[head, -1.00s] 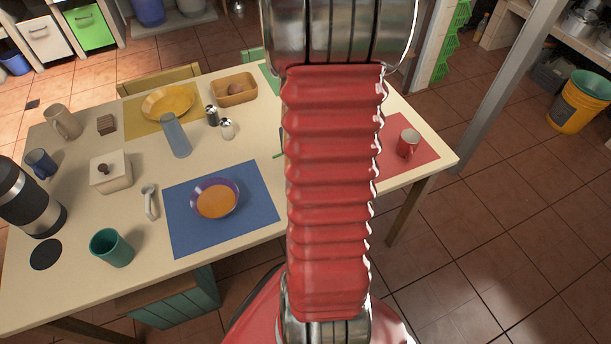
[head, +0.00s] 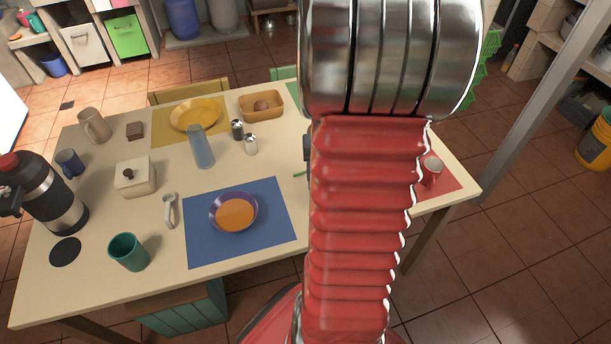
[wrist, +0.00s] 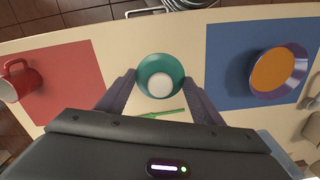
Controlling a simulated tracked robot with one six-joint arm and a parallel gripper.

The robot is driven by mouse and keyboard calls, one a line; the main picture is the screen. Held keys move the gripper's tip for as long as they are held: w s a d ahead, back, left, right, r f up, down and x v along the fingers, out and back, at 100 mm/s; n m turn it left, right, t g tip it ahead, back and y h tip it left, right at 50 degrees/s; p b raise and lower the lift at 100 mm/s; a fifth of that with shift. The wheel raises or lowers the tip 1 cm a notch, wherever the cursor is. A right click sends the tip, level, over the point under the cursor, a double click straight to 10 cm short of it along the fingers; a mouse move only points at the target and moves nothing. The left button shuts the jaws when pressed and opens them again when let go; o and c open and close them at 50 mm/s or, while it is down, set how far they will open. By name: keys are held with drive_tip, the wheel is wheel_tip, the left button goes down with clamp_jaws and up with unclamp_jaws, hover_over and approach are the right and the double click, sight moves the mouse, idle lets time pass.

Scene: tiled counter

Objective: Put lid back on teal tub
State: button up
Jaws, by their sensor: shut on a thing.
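My gripper (wrist: 161,77) points down at the table in the wrist view. Its two dark fingers stand wide apart, one on each side of a round teal thing (wrist: 143,67), and it is shut on this. The teal thing has a pale round centre (wrist: 160,85). I cannot tell whether it is the lid, the tub, or the lid over the tub. In the head view my red arm hides it and nearly all of the gripper. A separate open teal cup (head: 128,252) stands at the table's front left.
A red mat (wrist: 75,75) with a red mug (wrist: 22,82) lies left in the wrist view. A blue mat (wrist: 228,60) with a purple-rimmed bowl (wrist: 296,75) lies right. A thin green utensil (wrist: 165,113) is close by. A black flask (head: 50,195) stands at the table's left.

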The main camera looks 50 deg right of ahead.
drive_tip(key=w+a+r+n, duration=0.1)
drive_tip(key=w+a+n, duration=0.3)
drive_tip(key=w+a, duration=0.7)
drive_tip(key=w+a+r+n, duration=0.1)
drive_tip(key=w+a+n, duration=0.2)
drive_tip(key=w+a, duration=0.85)
drive_tip(key=w+a+n, duration=0.2)
drive_tip(key=w+a, duration=0.5)
drive_tip(key=a, duration=0.1)
drive_tip(key=shift+a+r, duration=0.35)
drive_tip(key=shift+r, duration=0.1)
